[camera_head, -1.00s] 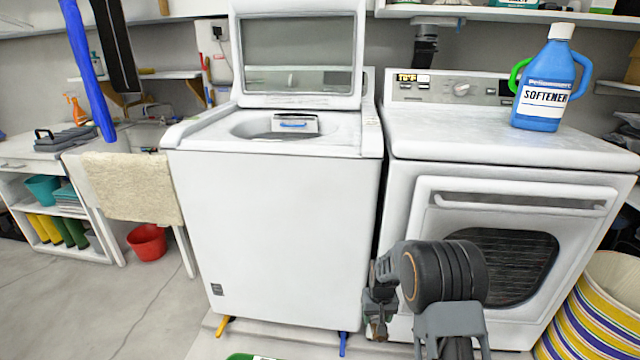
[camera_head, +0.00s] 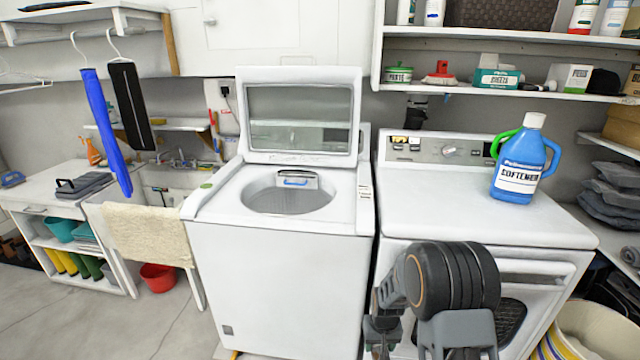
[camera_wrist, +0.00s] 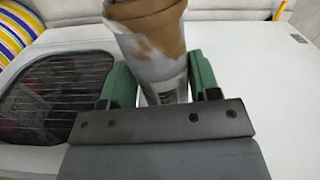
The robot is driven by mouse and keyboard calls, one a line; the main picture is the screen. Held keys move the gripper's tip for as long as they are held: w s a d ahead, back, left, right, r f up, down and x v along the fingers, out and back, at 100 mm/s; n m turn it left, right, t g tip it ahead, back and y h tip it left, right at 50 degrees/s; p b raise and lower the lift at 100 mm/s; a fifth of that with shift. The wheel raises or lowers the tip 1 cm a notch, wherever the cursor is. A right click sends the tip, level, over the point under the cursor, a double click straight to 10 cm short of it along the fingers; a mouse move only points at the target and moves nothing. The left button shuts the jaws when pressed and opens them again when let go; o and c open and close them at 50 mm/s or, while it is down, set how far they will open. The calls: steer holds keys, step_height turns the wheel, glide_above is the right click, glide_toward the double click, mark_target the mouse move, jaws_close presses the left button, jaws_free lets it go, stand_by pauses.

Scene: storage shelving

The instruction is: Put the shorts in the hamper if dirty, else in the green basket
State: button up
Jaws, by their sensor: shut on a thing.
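My gripper (camera_wrist: 160,82) has its green fingers shut on a rolled piece of cloth (camera_wrist: 150,40) in the wrist view, apparently the shorts. The cloth is grey-white with large brown stains, and its upper end looks brown. In the head view my gripper (camera_head: 380,335) is low in front of the gap between the white machines, and the cloth cannot be made out there. A tall striped bin (camera_head: 562,345), probably the hamper, stands at the lower right and shows also in the wrist view (camera_wrist: 22,28). No green basket is in view.
The top-loading washer (camera_head: 275,275) has its lid up. The dryer (camera_head: 480,195) beside it carries a blue softener jug (camera_head: 523,165). A sink with a beige towel (camera_head: 148,232) and a red bucket (camera_head: 158,278) are at left. Floor (camera_head: 110,325) at lower left is clear.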

steer(key=r+p, duration=0.1)
steer(key=r, duration=0.1)
steer(key=s+r+p, duration=0.1)
steer(key=r+p, duration=0.2)
steer(key=r, duration=0.1)
steer(key=shift+s, duration=0.35)
steer(key=shift+p, duration=0.35)
steer(key=shift+d, duration=0.1)
